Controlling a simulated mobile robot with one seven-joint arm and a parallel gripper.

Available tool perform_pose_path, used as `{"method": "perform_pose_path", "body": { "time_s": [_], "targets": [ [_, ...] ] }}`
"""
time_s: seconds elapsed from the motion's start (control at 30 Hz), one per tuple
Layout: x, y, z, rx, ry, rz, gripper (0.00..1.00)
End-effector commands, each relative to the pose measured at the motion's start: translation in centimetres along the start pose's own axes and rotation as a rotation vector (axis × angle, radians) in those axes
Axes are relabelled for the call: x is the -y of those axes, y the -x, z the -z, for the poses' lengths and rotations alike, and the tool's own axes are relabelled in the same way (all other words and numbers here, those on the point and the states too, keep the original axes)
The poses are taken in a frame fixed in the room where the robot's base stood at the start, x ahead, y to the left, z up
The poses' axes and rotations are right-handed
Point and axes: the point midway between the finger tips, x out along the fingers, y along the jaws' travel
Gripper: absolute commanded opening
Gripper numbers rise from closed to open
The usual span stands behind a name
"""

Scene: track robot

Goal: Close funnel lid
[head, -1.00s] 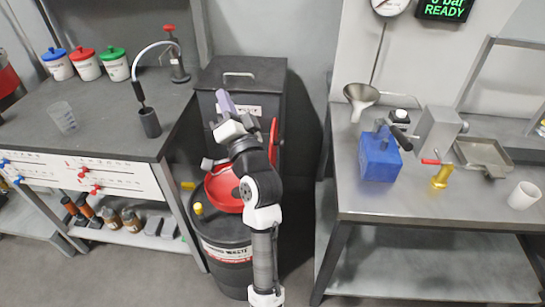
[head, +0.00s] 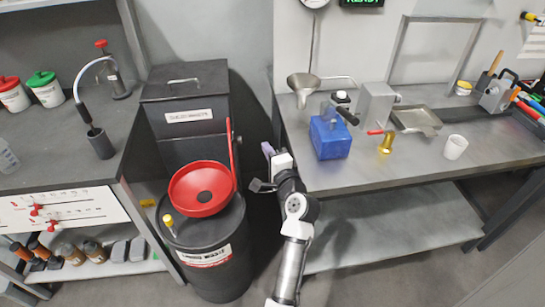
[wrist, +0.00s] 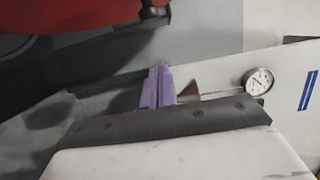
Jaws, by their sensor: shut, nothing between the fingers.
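The red funnel (head: 200,188) sits on top of the black liquid waste drum (head: 215,250) in the head view, its bowl uncovered. Its red lid (head: 232,150) stands upright at the funnel's right edge, seen almost edge-on. My gripper (head: 267,150) is to the right of the lid, apart from it, with its purple fingers shut and empty. The fingers (wrist: 157,88) also show together in the wrist view. A red part (wrist: 70,15) fills the upper left there; I cannot tell whether it is the lid or the funnel.
A black solid waste bin (head: 186,90) stands behind the drum. A steel bench (head: 400,170) with a blue box (head: 330,138) and a metal funnel (head: 303,85) is close on my gripper's right. A dark bench (head: 60,150) is on the left.

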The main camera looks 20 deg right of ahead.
Motion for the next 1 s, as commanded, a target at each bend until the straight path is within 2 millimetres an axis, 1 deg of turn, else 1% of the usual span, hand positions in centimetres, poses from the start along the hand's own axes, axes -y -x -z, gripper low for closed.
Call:
{"method": "perform_pose_path", "body": {
  "time_s": [0.03,0.1,0.17,0.2,0.3,0.43,0.6,1.0],
  "targets": [
    [0.4,-1.2,-0.1,0.003,0.000,-0.001,0.00],
    [0.4,-2.6,0.0,0.002,0.000,0.000,0.00],
    [0.4,-3.6,-0.3,0.003,0.001,-0.001,0.00],
    [0.4,-3.5,-1.2,0.002,0.000,-0.002,0.00],
    [0.3,-3.8,-2.5,0.001,0.000,-0.001,0.00],
    [0.2,-4.0,-3.5,0.000,0.002,-0.001,0.00],
    [0.1,-4.1,-3.9,0.000,0.002,0.000,0.00],
    [0.1,-4.2,-3.8,0.000,0.008,-0.001,0.00]
  ]
}}
